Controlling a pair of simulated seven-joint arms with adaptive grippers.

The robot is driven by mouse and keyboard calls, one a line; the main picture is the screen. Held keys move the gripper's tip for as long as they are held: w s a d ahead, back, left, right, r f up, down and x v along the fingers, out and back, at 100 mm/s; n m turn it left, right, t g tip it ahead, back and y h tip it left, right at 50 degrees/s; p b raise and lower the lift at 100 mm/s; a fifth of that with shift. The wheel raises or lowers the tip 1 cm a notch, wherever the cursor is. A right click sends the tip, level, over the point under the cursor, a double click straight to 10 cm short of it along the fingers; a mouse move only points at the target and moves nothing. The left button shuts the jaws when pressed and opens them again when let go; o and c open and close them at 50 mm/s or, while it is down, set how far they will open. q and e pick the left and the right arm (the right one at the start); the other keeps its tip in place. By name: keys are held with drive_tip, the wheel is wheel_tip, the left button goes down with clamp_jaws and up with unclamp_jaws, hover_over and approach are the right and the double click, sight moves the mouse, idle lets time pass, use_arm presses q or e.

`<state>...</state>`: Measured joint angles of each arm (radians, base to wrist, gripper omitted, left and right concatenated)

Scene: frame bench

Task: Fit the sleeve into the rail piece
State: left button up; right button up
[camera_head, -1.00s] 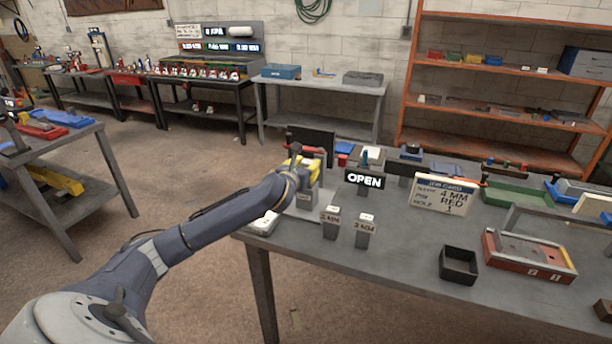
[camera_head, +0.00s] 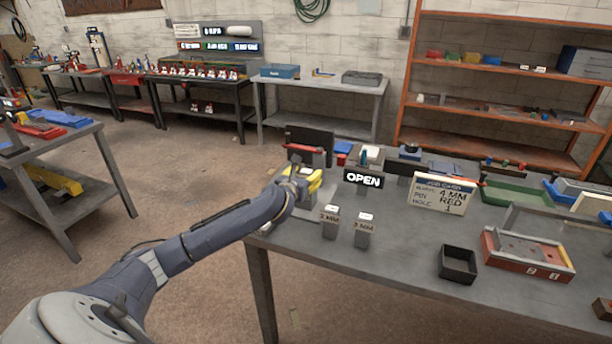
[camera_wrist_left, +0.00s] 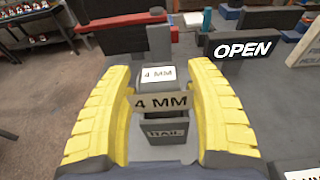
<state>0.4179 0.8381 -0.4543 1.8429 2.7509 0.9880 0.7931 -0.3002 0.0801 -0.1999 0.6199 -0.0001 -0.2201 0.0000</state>
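My left gripper (camera_head: 303,181) is over the near left part of the bench. In the left wrist view its yellow fingers (camera_wrist_left: 160,72) are apart, one each side of a grey block marked 4 MM (camera_wrist_left: 158,75), with gaps beside the block's top. A lower label on it seems to read RAIL. Two more grey blocks stand upright to the right, seemingly marked 2 MM (camera_head: 329,223) and 3 MM (camera_head: 363,231). A red-sided piece with a grey top and the numbers 2 and 1 (camera_head: 528,255), perhaps the rail piece, lies at the right. My right gripper is out of view.
An OPEN sign (camera_head: 363,179) and a job card (camera_head: 443,195) reading 4 MM, RED, 1 stand behind the blocks. An empty dark box (camera_head: 458,265) sits near the front edge. A green tray (camera_head: 517,195) is at the back right. The bench between blocks and box is clear.

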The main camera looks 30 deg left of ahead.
use_arm(q)
drive_tip(key=shift+r, duration=0.15)
drive_tip(key=v, duration=1.2)
drive_tip(key=shift+d, duration=0.1)
